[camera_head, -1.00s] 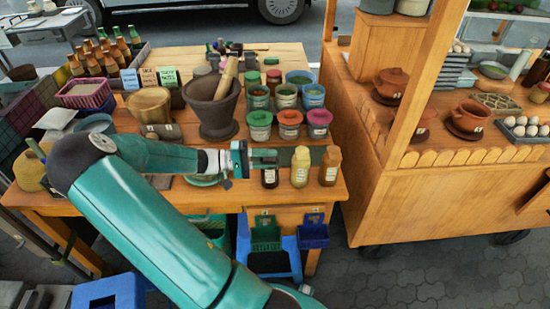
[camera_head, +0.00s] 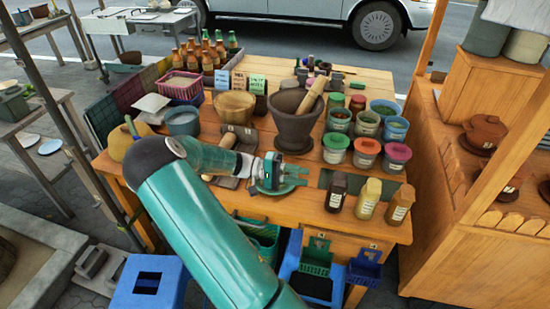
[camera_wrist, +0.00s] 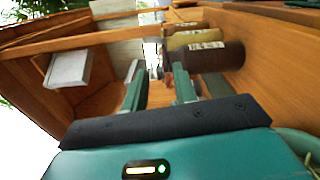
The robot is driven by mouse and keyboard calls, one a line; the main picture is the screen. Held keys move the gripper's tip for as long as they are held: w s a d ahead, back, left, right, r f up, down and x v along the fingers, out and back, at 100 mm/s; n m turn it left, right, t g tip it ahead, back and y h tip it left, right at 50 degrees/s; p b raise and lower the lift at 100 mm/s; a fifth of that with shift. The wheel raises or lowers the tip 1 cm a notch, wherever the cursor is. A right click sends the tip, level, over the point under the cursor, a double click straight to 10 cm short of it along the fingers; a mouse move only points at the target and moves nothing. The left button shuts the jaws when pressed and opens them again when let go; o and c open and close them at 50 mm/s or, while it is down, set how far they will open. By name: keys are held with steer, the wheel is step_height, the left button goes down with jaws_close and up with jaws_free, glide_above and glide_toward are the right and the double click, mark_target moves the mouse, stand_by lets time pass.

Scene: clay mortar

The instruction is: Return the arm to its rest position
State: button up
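My gripper (camera_head: 298,177) is over the front part of the wooden table in the head view, left of the dark bottle (camera_head: 337,192). In the wrist view its two teal fingers (camera_wrist: 160,82) stand apart with nothing held between them. My arm is bent, with the forearm reaching right along the table's front edge. The clay mortar (camera_head: 293,132) stands upright behind the gripper, with the pestle (camera_head: 312,94) leaning in it. A green plate shows partly behind the gripper.
A yellow bottle (camera_head: 369,199) and a brown bottle (camera_head: 400,204) stand right of the dark one, by the table's front edge. Several lidded tubs (camera_head: 366,152) stand behind them. A blue stool (camera_head: 150,284) is on the paving at lower left. A wooden cart (camera_head: 475,240) is at right.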

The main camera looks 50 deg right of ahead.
steer(key=shift+a, duration=0.1)
steer(key=w+a+r+n+t+y, duration=0.1)
steer(key=a+r+n+t+y, duration=0.2)
steer(key=a+t, duration=0.5)
steer(key=w+a+r+n+t+y, duration=0.1)
steer(key=a+r+n+t+y, duration=0.25)
steer(key=a, duration=0.75)
steer(key=s+a+r+n+t+y, duration=0.1)
steer(key=s+a+r+n+t, duration=0.1)
steer(key=a+r+t, duration=0.3)
steer(key=s+a+r+n+t+y, duration=0.1)
steer(key=a+r+t, duration=0.4)
steer(key=a, duration=0.7)
steer(key=shift+s+r+n, duration=0.5)
steer(key=shift+s+n, duration=0.25)
steer(key=shift+s, duration=0.25)
